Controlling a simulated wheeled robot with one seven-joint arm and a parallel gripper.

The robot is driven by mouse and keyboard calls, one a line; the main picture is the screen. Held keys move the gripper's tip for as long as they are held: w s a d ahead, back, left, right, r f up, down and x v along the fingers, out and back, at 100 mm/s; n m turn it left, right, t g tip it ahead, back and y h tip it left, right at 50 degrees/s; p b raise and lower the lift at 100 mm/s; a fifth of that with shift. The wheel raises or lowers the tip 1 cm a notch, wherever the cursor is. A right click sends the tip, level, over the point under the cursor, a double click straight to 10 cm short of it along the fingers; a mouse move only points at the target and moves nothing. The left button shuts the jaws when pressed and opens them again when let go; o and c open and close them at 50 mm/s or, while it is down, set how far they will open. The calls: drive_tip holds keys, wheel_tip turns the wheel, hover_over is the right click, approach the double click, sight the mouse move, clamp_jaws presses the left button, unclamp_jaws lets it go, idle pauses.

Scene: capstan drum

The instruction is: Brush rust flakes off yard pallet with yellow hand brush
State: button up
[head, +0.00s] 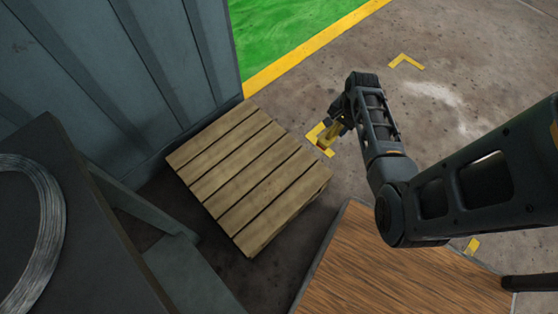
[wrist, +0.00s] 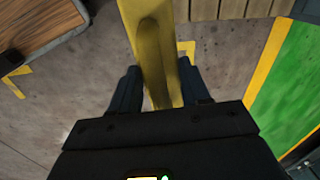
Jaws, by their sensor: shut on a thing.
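The wooden yard pallet (head: 248,178) lies on the floor beside a grey corrugated wall. Its slats look bare; I cannot make out rust flakes. My gripper (head: 336,128) is shut on the yellow hand brush (head: 325,142), to the right of the pallet's upper right edge and apart from it in the picture. In the wrist view the brush (wrist: 152,40) stands between the dark fingers (wrist: 157,92) and runs out of the top of the frame. Its bristles cannot be made out. The pallet (wrist: 228,10) shows at the top right there.
A wood-topped table (head: 400,265) stands below my arm, close to the pallet's lower right. A dark surface with a wire coil (head: 50,225) is at the left. Yellow corner marks (head: 408,62) lie on open concrete. A green floor area (head: 285,30) lies beyond a yellow line.

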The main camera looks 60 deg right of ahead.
drive_tip(key=w+a+f+n+b, duration=0.4)
drive_tip(key=w+a+f+b, duration=0.3)
drive_tip(key=f, duration=0.3)
drive_tip(key=w+a+f+n+g+b, duration=0.1)
drive_tip(key=w+a+f+n+b, duration=0.2)
drive_tip(key=w+a+f+b, duration=0.3)
wheel_tip(320, 180, down, 5)
drive_tip(key=a+b, duration=0.1)
drive_tip(key=b, duration=0.3)
drive_tip(key=shift+w+n+g, duration=0.3)
drive_tip(key=shift+w+n, duration=0.1)
drive_tip(key=shift+r, duration=0.15)
